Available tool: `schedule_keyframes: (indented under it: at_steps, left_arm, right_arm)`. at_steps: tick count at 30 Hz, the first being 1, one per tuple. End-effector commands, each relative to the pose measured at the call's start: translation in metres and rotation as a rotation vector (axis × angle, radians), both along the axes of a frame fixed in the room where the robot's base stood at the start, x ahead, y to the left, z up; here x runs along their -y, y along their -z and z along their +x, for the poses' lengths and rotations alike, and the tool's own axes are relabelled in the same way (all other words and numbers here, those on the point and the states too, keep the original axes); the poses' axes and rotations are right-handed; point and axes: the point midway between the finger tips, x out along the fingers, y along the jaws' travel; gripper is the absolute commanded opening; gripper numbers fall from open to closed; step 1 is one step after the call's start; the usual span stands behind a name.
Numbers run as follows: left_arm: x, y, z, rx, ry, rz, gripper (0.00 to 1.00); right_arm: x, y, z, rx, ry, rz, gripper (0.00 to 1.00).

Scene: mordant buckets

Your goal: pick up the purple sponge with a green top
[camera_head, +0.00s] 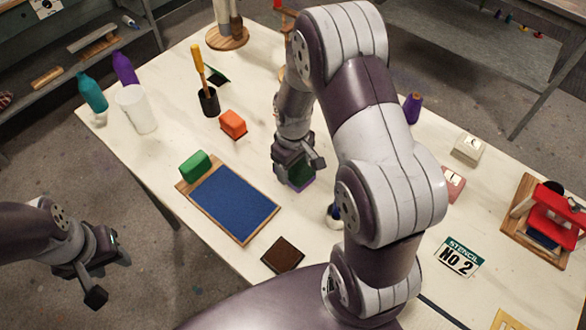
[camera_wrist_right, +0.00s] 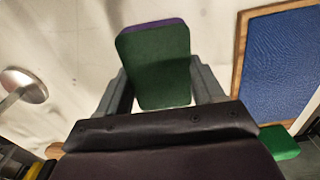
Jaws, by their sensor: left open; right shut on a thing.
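The purple sponge with a green top (camera_head: 301,173) is between the fingers of my right gripper (camera_head: 297,165) in the head view, partly covered by them. In the right wrist view the sponge (camera_wrist_right: 160,65) shows its dark green top and a thin purple edge. The right gripper (camera_wrist_right: 160,90) is shut on it, one finger on each side. I cannot tell whether the sponge touches the table. My left gripper (camera_head: 104,277) is open and empty, out over the floor at the left.
A blue panel in a wooden frame (camera_head: 234,201) lies left of the right gripper, with a green block (camera_head: 195,165) at its corner. An orange block (camera_head: 233,124), a black cup (camera_head: 209,103) and a dark brown square (camera_head: 283,254) stand around on the white table (camera_head: 150,165).

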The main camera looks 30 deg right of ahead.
Motion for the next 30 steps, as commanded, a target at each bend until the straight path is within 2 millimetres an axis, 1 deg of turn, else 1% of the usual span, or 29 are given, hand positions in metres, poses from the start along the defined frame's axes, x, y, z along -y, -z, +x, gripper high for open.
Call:
schedule_keyframes:
  at_steps: [4,7,11,13,17,24,26,27,30]
  left_arm:
    - [0.000,0.000,0.000,0.000,0.000,0.000,0.43]
    - [0.000,0.001,0.000,0.000,0.000,0.000,0.43]
    - [0.000,0.004,0.000,0.000,0.000,0.000,0.43]
    - [0.000,0.006,0.000,0.000,0.000,0.000,0.43]
    - [0.000,0.010,0.000,0.000,0.000,0.000,0.43]
    - [0.000,0.018,0.000,0.000,0.000,0.000,0.43]
    - [0.000,0.019,0.000,0.000,0.000,0.000,0.43]
    - [0.000,0.014,0.000,0.000,0.000,0.000,0.43]
    - [0.000,0.011,0.000,0.000,0.000,0.000,0.43]
  right_arm:
    - [0.000,-0.001,0.000,0.001,0.000,0.000,0.40]
    - [0.000,-0.008,0.001,0.004,0.000,-0.001,0.40]
    - [0.000,-0.026,0.001,0.004,0.000,-0.001,0.40]
    - [0.000,-0.040,0.002,0.007,0.000,-0.001,0.40]
    - [0.021,-0.055,0.019,0.006,0.004,-0.001,0.40]
    - [0.062,-0.088,0.057,0.003,0.003,-0.001,0.40]
    - [0.071,-0.096,0.065,0.003,0.003,-0.001,0.40]
    - [0.075,-0.102,0.069,0.001,0.002,-0.001,0.40]
    - [0.083,-0.109,0.076,0.001,0.001,0.000,0.40]
